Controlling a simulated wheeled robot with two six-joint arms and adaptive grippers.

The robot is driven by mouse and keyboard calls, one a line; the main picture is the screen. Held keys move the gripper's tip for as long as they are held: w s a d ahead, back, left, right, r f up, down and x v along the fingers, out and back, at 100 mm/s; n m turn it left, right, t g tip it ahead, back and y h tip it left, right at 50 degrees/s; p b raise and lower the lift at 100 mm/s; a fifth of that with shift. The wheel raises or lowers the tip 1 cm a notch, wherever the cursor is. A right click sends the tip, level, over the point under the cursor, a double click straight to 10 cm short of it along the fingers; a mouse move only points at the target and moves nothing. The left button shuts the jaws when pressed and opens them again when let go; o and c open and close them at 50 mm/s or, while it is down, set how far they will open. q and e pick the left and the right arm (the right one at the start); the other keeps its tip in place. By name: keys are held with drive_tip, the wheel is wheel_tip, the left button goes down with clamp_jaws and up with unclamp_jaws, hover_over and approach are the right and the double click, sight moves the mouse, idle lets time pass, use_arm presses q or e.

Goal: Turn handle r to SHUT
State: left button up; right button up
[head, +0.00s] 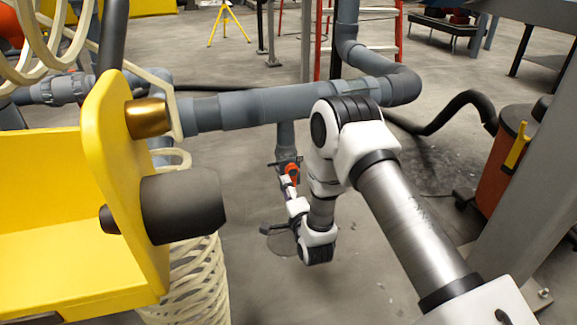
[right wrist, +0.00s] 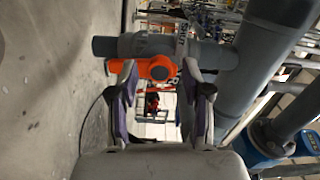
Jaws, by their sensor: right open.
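The orange handle r (right wrist: 158,68) sits on a grey pipe valve (right wrist: 145,45) and lies across the top of the right wrist view. It also shows small in the head view (head: 291,169), below the grey pipe. My right gripper (right wrist: 158,78) is open, with one finger on each side of the handle's hub. The handle's left end passes behind the left fingertip. I cannot tell whether a finger touches it. In the head view the right gripper (head: 288,183) is just below the handle, partly blending with it. My left gripper is not in view.
A thick grey pipe (head: 255,107) runs across above the handle, and another large pipe (right wrist: 245,75) stands close right in the wrist view. A yellow frame (head: 110,170) with a dark cylinder fills the left. An orange-red bin (head: 505,160) and grey post stand right.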

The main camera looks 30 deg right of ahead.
sight(293, 182)
drive_tip(key=w+d+f+n, duration=0.1)
drive_tip(key=w+n, duration=0.1)
drive_tip(key=n, duration=0.3)
drive_tip(key=w+d+f+n, duration=0.1)
drive_tip(key=w+d+n, duration=0.1)
drive_tip(key=n, duration=0.4)
drive_tip(key=w+d+f+n, duration=0.1)
drive_tip(key=w+d+n, duration=0.1)
drive_tip(key=n, duration=0.3)
drive_tip(key=shift+w+d+f+b, duration=0.15)
drive_tip(key=shift+w+f+b, duration=0.1)
drive_tip(key=shift+f+b, duration=0.1)
clamp_jaws()
